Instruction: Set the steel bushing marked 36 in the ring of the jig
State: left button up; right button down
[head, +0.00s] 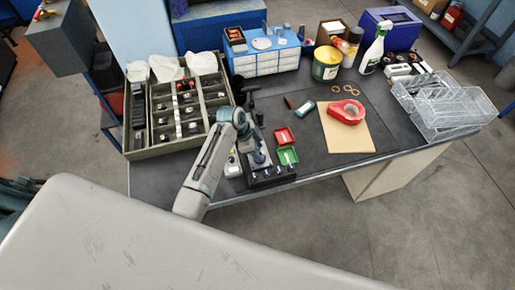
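My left arm reaches over the bench's front edge, and its gripper (259,160) points down above a dark rack (272,181) with several small bright pieces along its front. The fingers are too small and dark to tell whether they are open or shut, or whether they hold anything. A compartmented case (150,152) stands left of the gripper, with several small metal parts in its cells. No number is legible, so I cannot tell which part is the bushing marked 36. I cannot make out the jig's ring for certain. My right gripper is not in view.
A red tray (284,136) and a green tray (288,155) lie right of the gripper. The dark mat has bare patches.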

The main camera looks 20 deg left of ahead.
pick_arm(q)
jog(key=shift+o, duration=1)
jog(key=b+v, duration=0.3)
jog(key=v, duration=0.7)
jog(key=shift+a+r, duration=0.15)
jog(key=shift+r, duration=0.25)
jog(key=shift+r, duration=0.1)
notch_tip(320, 180, up, 5)
jog(key=p, duration=0.5)
